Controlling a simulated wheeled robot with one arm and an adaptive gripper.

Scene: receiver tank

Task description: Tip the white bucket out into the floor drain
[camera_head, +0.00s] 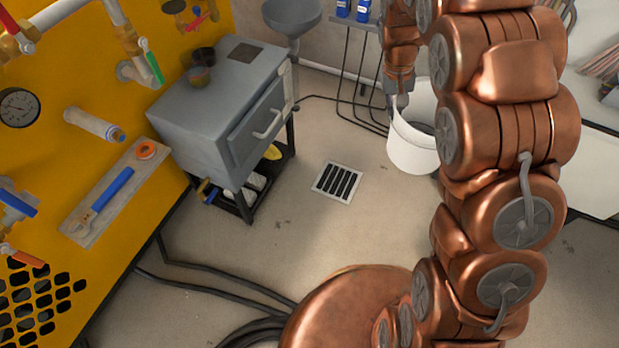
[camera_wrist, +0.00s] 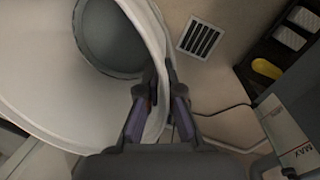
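The white bucket (camera_head: 408,153) is right of the floor drain (camera_head: 338,183) in the head view, partly behind my arm. It looks about upright, and I cannot tell whether it touches the floor. In the wrist view the bucket (camera_wrist: 35,105) fills the left side, with grey contents or a grey bottom deep inside. My gripper (camera_wrist: 160,80) is shut on its wall at the rim, one finger inside and one outside. In the head view my gripper (camera_head: 395,98) is at the bucket's left rim. The drain's slotted grate (camera_wrist: 201,39) shows beyond the rim.
A grey cabinet (camera_head: 222,108) on a dark stand is left of the drain, with a yellow item (camera_head: 273,152) on its lower shelf. Black hoses (camera_head: 225,288) lie on the floor at front left. The floor between bucket and drain is clear.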

